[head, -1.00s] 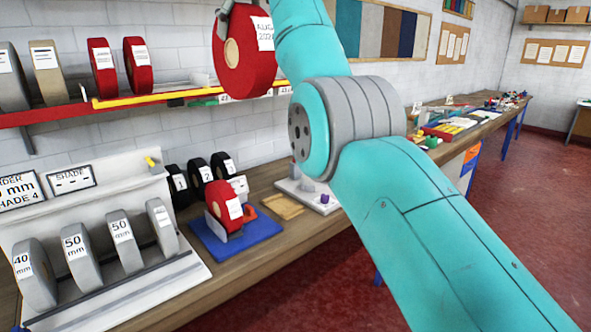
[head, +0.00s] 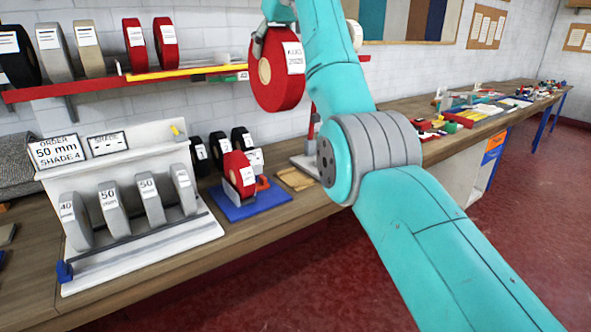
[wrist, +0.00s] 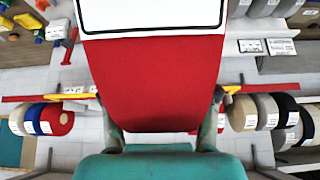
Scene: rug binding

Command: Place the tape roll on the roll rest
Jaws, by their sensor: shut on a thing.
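A large red tape roll (head: 277,75) with a white label reading AUG and a year is held up in the air in the head view, in front of the wall and right of the shelf rolls. My gripper (wrist: 161,128) is shut on it, one finger at each side; in the wrist view the red roll (wrist: 155,80) fills the middle. A blue stand (head: 250,205) on the bench below holds another, smaller red roll (head: 239,172). I cannot tell for certain which fixture is the roll rest.
A white rack (head: 140,255) holds several grey rolls, under a sign reading ORDER 50 mm SHADE 4 (head: 58,151). Black rolls (head: 218,147) stand behind the blue stand. A red shelf (head: 60,92) carries more rolls. A wooden tray (head: 296,179) lies right of the stand.

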